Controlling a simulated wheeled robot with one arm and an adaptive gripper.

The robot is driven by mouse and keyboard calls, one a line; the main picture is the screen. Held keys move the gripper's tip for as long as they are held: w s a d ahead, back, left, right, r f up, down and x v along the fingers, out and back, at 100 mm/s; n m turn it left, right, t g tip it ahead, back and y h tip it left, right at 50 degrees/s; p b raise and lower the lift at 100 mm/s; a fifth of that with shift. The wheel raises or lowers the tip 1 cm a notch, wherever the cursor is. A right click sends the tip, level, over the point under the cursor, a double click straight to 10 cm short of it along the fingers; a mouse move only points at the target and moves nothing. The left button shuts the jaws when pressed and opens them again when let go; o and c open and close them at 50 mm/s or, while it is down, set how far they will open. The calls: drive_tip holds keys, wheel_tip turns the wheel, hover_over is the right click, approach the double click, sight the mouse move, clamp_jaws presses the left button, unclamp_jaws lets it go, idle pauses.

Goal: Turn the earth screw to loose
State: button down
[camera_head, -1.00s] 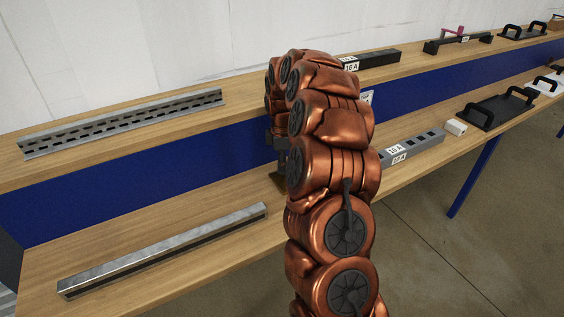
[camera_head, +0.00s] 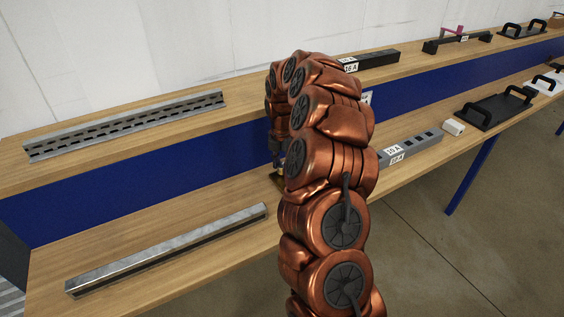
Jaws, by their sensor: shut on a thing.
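My copper-coloured arm rises through the middle of the view and bends over towards the lower shelf. A dark sliver of my gripper (camera_head: 276,155) shows at the arm's left edge, pointing down, low over the lower shelf in front of the blue panel. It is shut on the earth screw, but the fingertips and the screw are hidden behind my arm. A small dark brass-coloured piece (camera_head: 276,178) shows just below the gripper; its shape is mostly covered. I cannot tell how far the screw is turned.
A slotted rail (camera_head: 125,125) lies on the upper shelf, and a plain metal rail (camera_head: 170,250) on the lower shelf at left. A grey labelled block (camera_head: 415,147), a small white block (camera_head: 454,127) and a black handled plate (camera_head: 490,112) stand to the right. The blue panel (camera_head: 110,190) separates the shelves.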

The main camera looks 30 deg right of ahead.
sight(282, 165)
drive_tip(key=shift+n, duration=0.9)
drive_tip(key=c, duration=0.8)
unclamp_jaws()
drive_tip(key=shift+r, duration=0.1)
wheel_tip(282, 165, up, 12)
